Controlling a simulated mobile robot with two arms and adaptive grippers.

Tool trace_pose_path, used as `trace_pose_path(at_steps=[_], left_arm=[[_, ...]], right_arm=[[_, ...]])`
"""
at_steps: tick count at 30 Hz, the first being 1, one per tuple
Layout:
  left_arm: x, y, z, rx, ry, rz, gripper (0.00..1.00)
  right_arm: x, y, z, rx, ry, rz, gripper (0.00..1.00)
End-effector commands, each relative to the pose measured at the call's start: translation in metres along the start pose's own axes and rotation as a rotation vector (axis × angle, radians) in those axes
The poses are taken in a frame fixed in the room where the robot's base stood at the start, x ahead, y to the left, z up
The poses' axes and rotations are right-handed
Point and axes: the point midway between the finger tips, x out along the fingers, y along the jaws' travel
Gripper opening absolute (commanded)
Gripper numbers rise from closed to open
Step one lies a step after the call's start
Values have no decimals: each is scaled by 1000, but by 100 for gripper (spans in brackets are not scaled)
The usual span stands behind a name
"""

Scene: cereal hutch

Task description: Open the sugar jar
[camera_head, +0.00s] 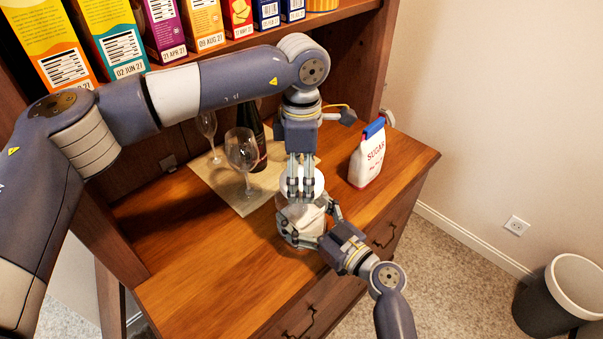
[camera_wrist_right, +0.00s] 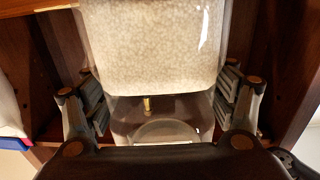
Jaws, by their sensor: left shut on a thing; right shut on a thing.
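The sugar jar (camera_head: 309,221) stands on the wooden counter near its front edge, a clear jar with pale contents. In the right wrist view the jar (camera_wrist_right: 155,45) fills the middle, its clear wall showing white grainy sugar. My right gripper (camera_head: 306,227) is shut around the jar's body from the front right, a finger on each side. My left gripper (camera_head: 302,192) points straight down from above, its fingers shut on the round white lid (camera_head: 318,183) at the jar's top. The fingers partly hide the lid, so I cannot tell whether it is seated or lifted.
A sugar bag (camera_head: 367,160) with a blue clip stands right of the jar. A wine glass (camera_head: 242,150) and a dark bottle (camera_head: 260,150) stand behind left on a mat (camera_head: 225,189). Cereal boxes (camera_head: 118,35) line the shelf above. The counter's left front is clear.

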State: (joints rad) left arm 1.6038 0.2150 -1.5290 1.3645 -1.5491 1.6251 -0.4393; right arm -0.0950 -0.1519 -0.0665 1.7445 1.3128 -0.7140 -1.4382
Motion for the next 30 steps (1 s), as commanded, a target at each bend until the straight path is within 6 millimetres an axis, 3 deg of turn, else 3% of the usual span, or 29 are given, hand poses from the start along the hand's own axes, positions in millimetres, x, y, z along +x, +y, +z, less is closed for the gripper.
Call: trace_pose_path(at_steps=[30], left_arm=[[0,0,1,-1763,1,0,44]], right_arm=[[0,0,-1,0,2,-1,11]])
